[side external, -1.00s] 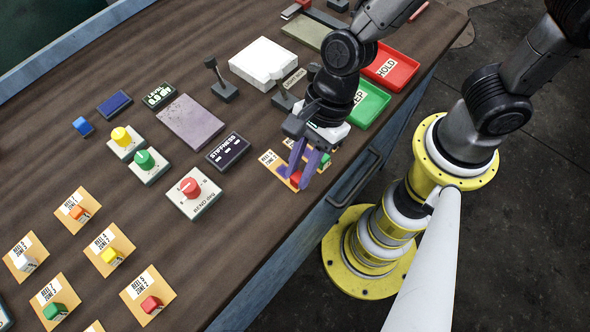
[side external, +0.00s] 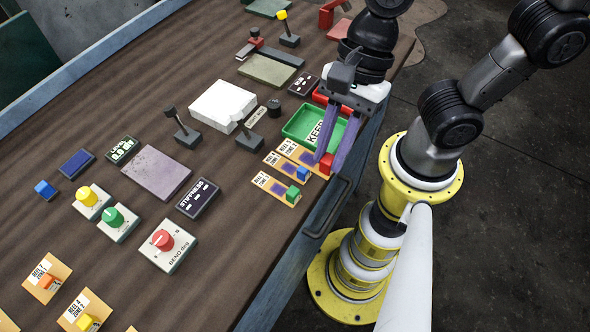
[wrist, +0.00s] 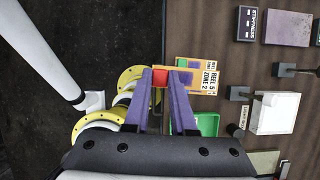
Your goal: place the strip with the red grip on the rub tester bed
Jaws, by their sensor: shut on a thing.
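My gripper (side external: 331,164) points down at the front edge of the bench, its purple fingers shut on the red grip (side external: 326,163) of an orange strip. In the wrist view the red grip (wrist: 160,77) sits between the fingertips, and the strip (wrist: 205,79) extends right, its label reading REEL 5 ZONE 2. It covers part of other strips; its height above them is hard to tell. Strips with a green grip (side external: 292,194) and a blue grip (side external: 303,173) lie beside it. A grey-green flat slab (side external: 268,70) lies further back; I cannot tell whether it is the rub tester bed.
A green KEEP tray (side external: 296,126) stands just behind the strips, with a red tray partly hidden by my gripper. A white block (side external: 222,104), black levers (side external: 182,130) and a stiffness display (side external: 198,198) stand to the left. Bare wood lies between them.

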